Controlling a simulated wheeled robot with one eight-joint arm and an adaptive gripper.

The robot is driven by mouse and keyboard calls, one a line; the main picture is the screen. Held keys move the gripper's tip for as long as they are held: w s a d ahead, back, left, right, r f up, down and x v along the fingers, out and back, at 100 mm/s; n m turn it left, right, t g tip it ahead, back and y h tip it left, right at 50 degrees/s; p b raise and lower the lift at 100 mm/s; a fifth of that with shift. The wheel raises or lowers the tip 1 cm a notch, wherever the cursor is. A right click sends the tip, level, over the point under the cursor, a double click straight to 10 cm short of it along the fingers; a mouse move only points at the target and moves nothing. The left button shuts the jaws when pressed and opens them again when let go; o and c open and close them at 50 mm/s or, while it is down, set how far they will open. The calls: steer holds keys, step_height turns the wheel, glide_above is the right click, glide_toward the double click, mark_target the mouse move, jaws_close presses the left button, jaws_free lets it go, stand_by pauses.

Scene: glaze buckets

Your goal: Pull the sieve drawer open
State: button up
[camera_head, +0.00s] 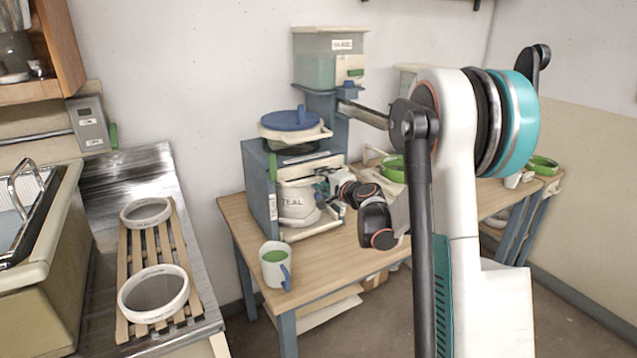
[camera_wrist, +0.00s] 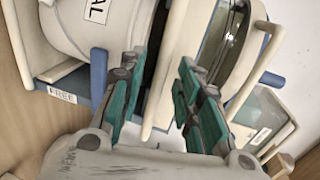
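The blue-grey stand (camera_head: 259,185) on the wooden table holds a cream drawer (camera_head: 297,170) above a bucket (camera_head: 294,205) labelled TEAL. The drawer looks shut. My gripper (camera_head: 325,184) is at the drawer's front, right of the bucket. In the wrist view my gripper (camera_wrist: 160,72) has its two green fingers apart, one on each side of the cream drawer front (camera_wrist: 182,40). A thin cream bar runs between them; I cannot tell whether either finger touches it. The bucket (camera_wrist: 75,28) shows at the left there. The sieve inside the drawer is hidden.
A mug (camera_head: 275,265) stands at the table's front-left corner. Two white sieve rings (camera_head: 125,302) lie on a slatted rack at left. Green bowls are on the right.

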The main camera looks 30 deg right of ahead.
steer(key=shift+w+f, duration=0.2)
steer(key=shift+w, duration=0.8)
jaws_close()
